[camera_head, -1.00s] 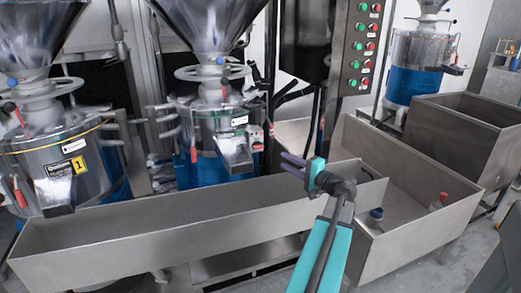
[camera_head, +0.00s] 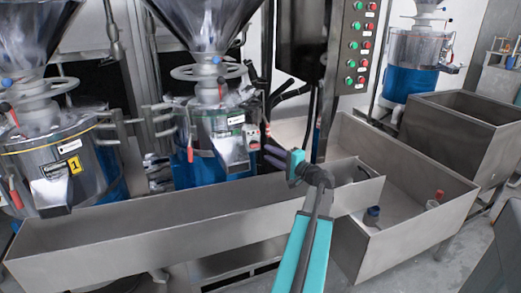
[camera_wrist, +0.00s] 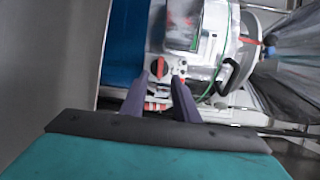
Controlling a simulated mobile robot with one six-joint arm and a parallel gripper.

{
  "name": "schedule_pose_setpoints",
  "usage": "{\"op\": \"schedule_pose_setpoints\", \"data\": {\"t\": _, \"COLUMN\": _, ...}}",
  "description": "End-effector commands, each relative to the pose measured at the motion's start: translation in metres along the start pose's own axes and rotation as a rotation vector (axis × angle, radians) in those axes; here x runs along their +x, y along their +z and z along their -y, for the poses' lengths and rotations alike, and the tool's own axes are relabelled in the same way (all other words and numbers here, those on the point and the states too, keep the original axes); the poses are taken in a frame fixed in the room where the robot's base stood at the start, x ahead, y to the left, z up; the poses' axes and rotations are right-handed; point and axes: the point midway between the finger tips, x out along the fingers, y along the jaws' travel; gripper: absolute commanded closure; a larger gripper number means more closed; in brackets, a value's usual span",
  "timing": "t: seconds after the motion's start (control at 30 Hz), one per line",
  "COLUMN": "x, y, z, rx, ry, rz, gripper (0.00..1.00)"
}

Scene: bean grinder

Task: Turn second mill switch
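The second mill (camera_head: 215,130) is the middle one, with a blue base and a steel hopper above. Its switch box (camera_head: 252,137) is on its right side, small in the head view. In the wrist view the red switch knob (camera_wrist: 160,67) is on a light panel, just beyond and between my fingertips. My gripper (camera_head: 272,155) has purple fingers. In the wrist view the gripper (camera_wrist: 157,84) is open, its two fingers apart with nothing between them. The fingertips look short of the knob; the exact gap cannot be told.
The first mill (camera_head: 68,165), labelled 1, stands at the left. A long steel trough (camera_head: 180,235) runs in front of both mills, below my arm. A panel of green and red buttons (camera_head: 357,45) is behind and right. Another steel bin (camera_head: 390,235) is at the right.

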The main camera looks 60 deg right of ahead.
Motion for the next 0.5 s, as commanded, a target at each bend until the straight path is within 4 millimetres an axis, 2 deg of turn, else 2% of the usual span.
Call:
{"op": "schedule_pose_setpoints", "data": {"t": 0.2, "x": 0.033, "y": -0.001, "z": 0.0, "rx": 0.0, "ry": 0.0, "rz": 0.002, "gripper": 0.72}}
{"op": "schedule_pose_setpoints", "data": {"t": 0.5, "x": 0.061, "y": -0.001, "z": 0.0, "rx": 0.0, "ry": 0.0, "rz": -0.001, "gripper": 0.72}}
